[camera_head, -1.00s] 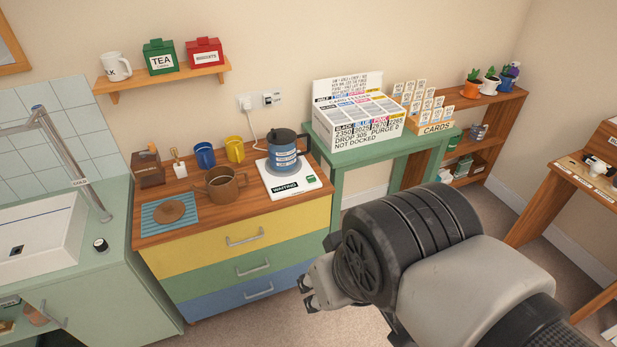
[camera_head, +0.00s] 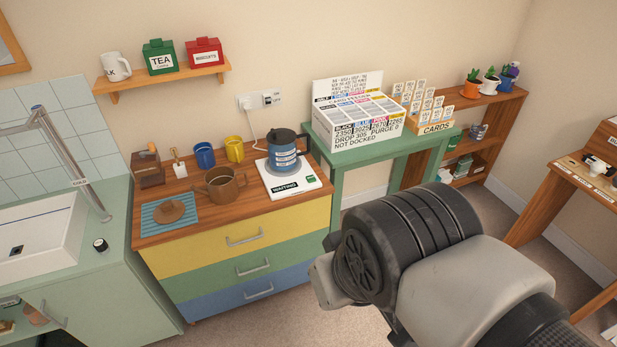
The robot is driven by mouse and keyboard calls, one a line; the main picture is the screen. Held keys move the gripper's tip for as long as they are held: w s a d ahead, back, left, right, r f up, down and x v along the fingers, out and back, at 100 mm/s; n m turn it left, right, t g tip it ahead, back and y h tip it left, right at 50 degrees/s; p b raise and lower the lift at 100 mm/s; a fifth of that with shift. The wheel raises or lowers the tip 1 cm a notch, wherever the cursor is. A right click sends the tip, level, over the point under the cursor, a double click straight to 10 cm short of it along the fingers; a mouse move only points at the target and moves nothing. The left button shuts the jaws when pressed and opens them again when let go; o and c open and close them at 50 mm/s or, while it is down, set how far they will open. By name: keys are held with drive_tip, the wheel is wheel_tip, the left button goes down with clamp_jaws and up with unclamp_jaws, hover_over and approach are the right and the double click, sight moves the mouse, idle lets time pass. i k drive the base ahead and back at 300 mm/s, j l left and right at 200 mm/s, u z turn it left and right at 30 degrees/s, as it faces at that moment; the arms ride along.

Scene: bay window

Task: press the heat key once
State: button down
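A blue and black kettle (camera_head: 283,150) stands upright on a white base (camera_head: 294,192) on top of the coloured drawer unit. The front of the base carries a black label reading WAITING (camera_head: 285,188). A small green key (camera_head: 311,178) is at the base's right front corner; any writing on it is too small to read, so I cannot confirm it is the heat key. My gripper's fingers are hidden behind my wrist and arm links, which are at the lower right, in front of the drawers and apart from the base.
A white cord runs from the wall socket (camera_head: 247,103). A white labelled box (camera_head: 357,121) sits on the green table to the right.

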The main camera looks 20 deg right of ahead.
sight(310, 179)
drive_tip(key=i+z, duration=0.2)
drive_tip(key=z, duration=0.15)
drive_tip(key=i+j+z, duration=0.1)
drive_tip(key=z, duration=0.25)
drive_tip(key=i+j+z, duration=0.2)
drive_tip(key=z, duration=0.15)
drive_tip(key=i+j+z, duration=0.15)
drive_tip(key=i+j, duration=0.7)
drive_tip(key=j, duration=0.15)
